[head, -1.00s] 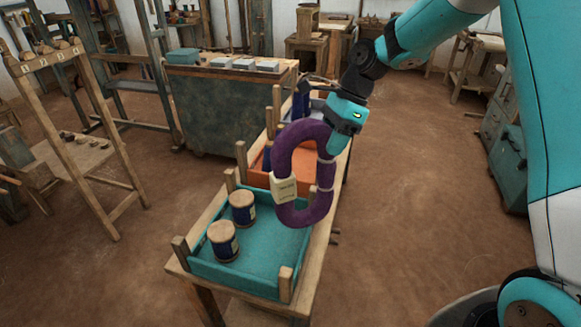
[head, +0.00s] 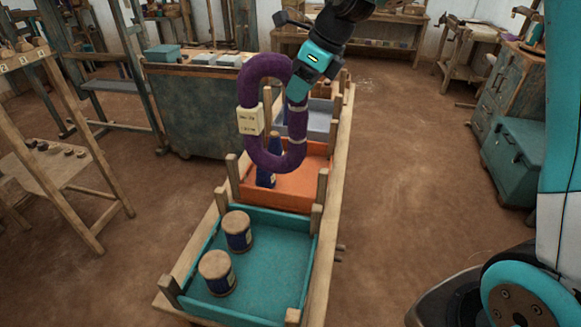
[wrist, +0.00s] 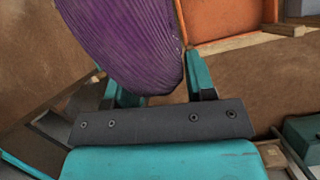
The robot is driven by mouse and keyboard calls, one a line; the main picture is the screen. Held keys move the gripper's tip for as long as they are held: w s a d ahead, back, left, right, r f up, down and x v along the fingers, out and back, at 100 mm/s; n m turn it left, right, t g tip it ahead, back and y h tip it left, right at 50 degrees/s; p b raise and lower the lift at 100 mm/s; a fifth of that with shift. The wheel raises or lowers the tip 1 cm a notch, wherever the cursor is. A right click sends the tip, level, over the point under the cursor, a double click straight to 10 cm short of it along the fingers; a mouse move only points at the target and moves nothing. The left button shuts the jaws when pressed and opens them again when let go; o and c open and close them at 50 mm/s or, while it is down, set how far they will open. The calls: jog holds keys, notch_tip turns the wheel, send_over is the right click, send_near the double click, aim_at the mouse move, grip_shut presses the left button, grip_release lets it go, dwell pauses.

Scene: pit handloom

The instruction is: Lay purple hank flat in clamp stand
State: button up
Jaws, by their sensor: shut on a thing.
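The purple hank (head: 253,97) is a thick upright oval loop with a cream label (head: 250,121) on its left side and pale ties on its right side. My gripper (head: 298,92) is shut on the upper right part of the loop, and the hank hangs in the air, appearing in front of the orange tray. In the wrist view the purple strands (wrist: 130,45) fill the space between the fingers of my gripper (wrist: 160,80). I cannot make out which thing is the clamp stand.
A long wooden bench carries a teal tray (head: 270,275) with two spools (head: 217,272), an orange tray (head: 290,188) and a grey-blue tray (head: 318,122). A dark cabinet (head: 200,115) stands behind. A numbered wooden rack (head: 90,130) stands left.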

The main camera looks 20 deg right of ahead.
aim_at(304, 144)
jog(key=f, duration=0.4)
jog(key=f+p, duration=0.1)
jog(key=f, duration=0.4)
jog(key=d+f, duration=0.1)
jog(key=f, duration=0.4)
jog(key=shift+f+p, duration=0.2)
jog(key=shift+p, duration=0.15)
jog(key=shift+a+f+p, duration=0.1)
jog(key=shift+f+p, duration=0.25)
jog(key=shift+f, duration=2.15)
jog(key=o, duration=1.4)
